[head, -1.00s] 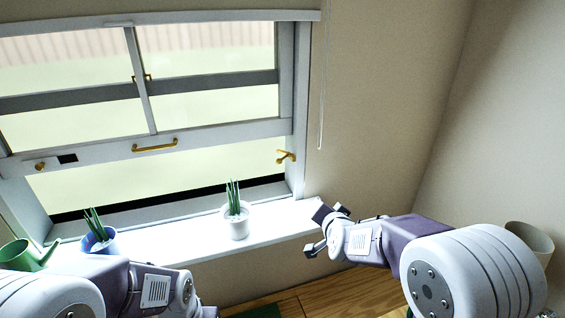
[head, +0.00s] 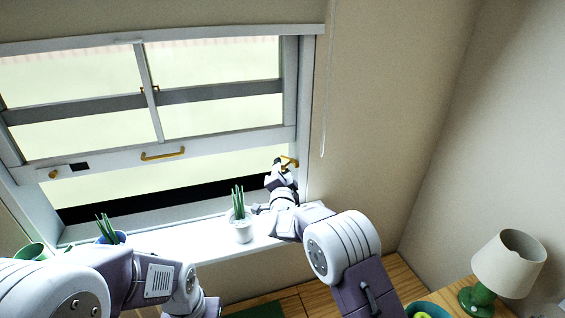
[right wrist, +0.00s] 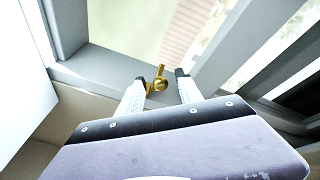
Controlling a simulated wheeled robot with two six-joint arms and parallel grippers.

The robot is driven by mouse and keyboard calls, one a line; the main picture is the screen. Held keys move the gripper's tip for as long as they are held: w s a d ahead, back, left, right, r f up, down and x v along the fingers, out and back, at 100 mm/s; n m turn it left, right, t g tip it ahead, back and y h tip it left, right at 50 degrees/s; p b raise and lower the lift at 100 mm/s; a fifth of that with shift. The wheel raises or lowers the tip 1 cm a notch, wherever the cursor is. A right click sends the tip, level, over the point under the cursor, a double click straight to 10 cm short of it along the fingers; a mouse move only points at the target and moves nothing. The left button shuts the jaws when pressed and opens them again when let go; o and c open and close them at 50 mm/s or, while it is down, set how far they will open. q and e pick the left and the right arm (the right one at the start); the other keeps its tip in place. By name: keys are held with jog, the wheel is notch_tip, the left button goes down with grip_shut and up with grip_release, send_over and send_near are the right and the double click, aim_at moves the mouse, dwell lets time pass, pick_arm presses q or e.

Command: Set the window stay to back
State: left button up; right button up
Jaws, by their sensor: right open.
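The window stay (head: 290,162) is a small brass lever on the right side of the window frame, partly covered by my right gripper in the head view. In the right wrist view the brass stay (right wrist: 158,82) shows as a round knob with a short arm pointing up. My right gripper (head: 277,170) is open at the stay. In the right wrist view its two fingertips (right wrist: 160,78) stand on either side of the stay; I cannot tell if they touch it. My left arm crosses the lower left of the head view; its gripper does not show.
A white pot with a plant (head: 241,228) stands on the sill close left of my right gripper. A blue pot with a plant (head: 112,236) and a green watering can (head: 32,250) are further left. A lamp (head: 508,262) stands at lower right. A cord (head: 324,120) hangs by the window.

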jog(key=shift+w+d, duration=0.1)
jog(key=shift+w, duration=0.4)
